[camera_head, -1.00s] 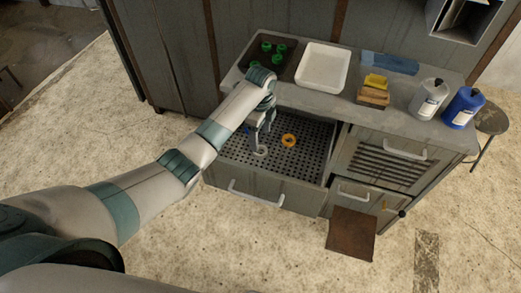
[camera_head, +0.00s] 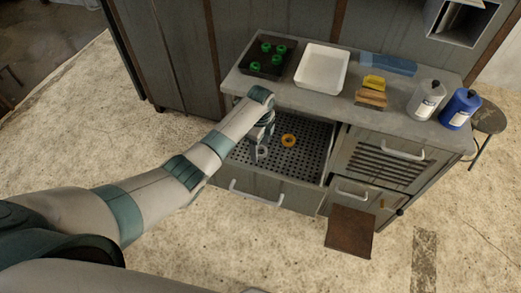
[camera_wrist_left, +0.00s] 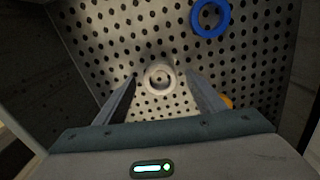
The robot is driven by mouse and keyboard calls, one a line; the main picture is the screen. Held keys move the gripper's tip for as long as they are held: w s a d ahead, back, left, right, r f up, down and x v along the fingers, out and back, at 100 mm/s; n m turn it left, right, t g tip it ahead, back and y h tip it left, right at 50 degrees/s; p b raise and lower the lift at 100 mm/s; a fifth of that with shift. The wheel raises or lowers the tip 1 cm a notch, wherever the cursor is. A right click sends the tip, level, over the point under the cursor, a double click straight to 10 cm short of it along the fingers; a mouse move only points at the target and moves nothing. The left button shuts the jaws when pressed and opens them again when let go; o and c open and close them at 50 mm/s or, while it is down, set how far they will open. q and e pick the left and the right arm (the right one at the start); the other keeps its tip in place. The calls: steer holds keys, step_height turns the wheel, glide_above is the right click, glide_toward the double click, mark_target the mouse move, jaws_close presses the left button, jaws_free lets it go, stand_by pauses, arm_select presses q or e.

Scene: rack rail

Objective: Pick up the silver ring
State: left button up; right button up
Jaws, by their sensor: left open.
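The silver ring (camera_wrist_left: 160,78) lies on the perforated floor of the open drawer (camera_head: 305,165). In the left wrist view it sits between the two fingers of my left gripper (camera_wrist_left: 160,84), which is open, with a gap on either side. In the head view my left gripper (camera_head: 263,145) reaches down into the drawer from above, over the silver ring (camera_head: 261,154), partly hiding it. How far the fingertips are above the drawer floor is hard to tell. My right gripper is not in view.
A blue ring (camera_wrist_left: 210,17) lies farther off in the drawer. An orange ring (camera_head: 288,140) lies to the right, partly behind a finger in the wrist view. The counter above holds a white tray (camera_head: 322,68), green items (camera_head: 266,48), yellow and brown blocks and two bottles.

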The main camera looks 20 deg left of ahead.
arm_select(q)
steer(key=shift+f, duration=0.2)
stand_by(0.3)
steer(key=c, duration=1.2)
steer(key=shift+o, duration=0.2)
steer(key=shift+r, duration=0.1)
